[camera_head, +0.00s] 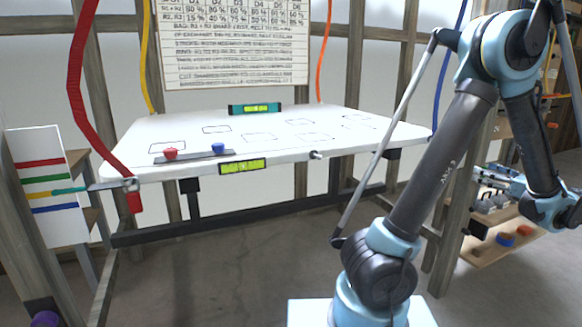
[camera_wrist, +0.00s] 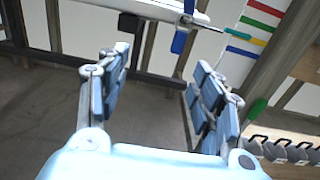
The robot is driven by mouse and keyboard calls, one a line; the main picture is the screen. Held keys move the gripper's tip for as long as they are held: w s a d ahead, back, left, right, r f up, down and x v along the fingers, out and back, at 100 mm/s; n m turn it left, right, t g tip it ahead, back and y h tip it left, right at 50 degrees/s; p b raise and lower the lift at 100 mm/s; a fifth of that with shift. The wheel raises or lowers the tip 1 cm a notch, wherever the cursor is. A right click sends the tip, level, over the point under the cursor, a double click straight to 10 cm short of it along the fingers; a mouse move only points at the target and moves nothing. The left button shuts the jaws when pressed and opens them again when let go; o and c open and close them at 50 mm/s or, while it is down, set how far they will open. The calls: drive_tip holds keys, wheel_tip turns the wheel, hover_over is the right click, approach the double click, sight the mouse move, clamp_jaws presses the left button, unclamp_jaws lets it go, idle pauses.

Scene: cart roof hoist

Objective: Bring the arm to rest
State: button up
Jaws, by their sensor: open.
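My arm (camera_head: 440,165) stands at the right of the head view, its upper link raised and its forearm bent down. My gripper (camera_head: 495,178) is at the right, beyond the right edge of the white panel (camera_head: 290,118), beside a shelf. In the wrist view my gripper (camera_wrist: 160,62) has its padded fingers spread wide, with only floor and a dark frame bar between and behind them. It holds nothing and appears to touch nothing.
Red (camera_head: 76,80), yellow (camera_head: 146,55), orange (camera_head: 324,50) and blue (camera_head: 447,75) straps hang around the panel. Red and blue knobs sit on a dark strip (camera_head: 195,157) on it. Green levels (camera_head: 243,166) lie at its edges. A low shelf (camera_head: 490,245) stands right. Floor (camera_head: 245,270) is clear in front.

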drive_tip(key=w+a+n+g+y, duration=0.1)
drive_tip(key=w+a+n+g, duration=0.15)
drive_tip(key=w+a, duration=0.4)
drive_tip(key=w+a+n+g, duration=0.2)
drive_tip(key=w+a+n, duration=0.1)
drive_tip(key=a, duration=0.6)
drive_tip(key=a+f+n+g, duration=0.3)
drive_tip(key=a+n+g, duration=0.25)
drive_tip(key=a, duration=1.05)
drive_tip(key=s+a+f+n+g+h, duration=0.3)
drive_tip(key=s+a+f+n, duration=0.2)
drive_tip(key=s+a+n, duration=0.55)
drive_tip(key=s+a+f+n+g+h, duration=0.1)
drive_tip(key=s+a+f+n+h, duration=0.2)
drive_tip(key=s+n, duration=0.7)
wheel_tip(320, 180, down, 4)
drive_tip(key=shift+s+a+f+h, duration=0.2)
drive_tip(key=shift+a+f+h, duration=0.05)
drive_tip(key=shift+h, duration=0.75)
drive_tip(key=shift+w+f, duration=0.2)
drive_tip(key=shift+w, duration=0.2)
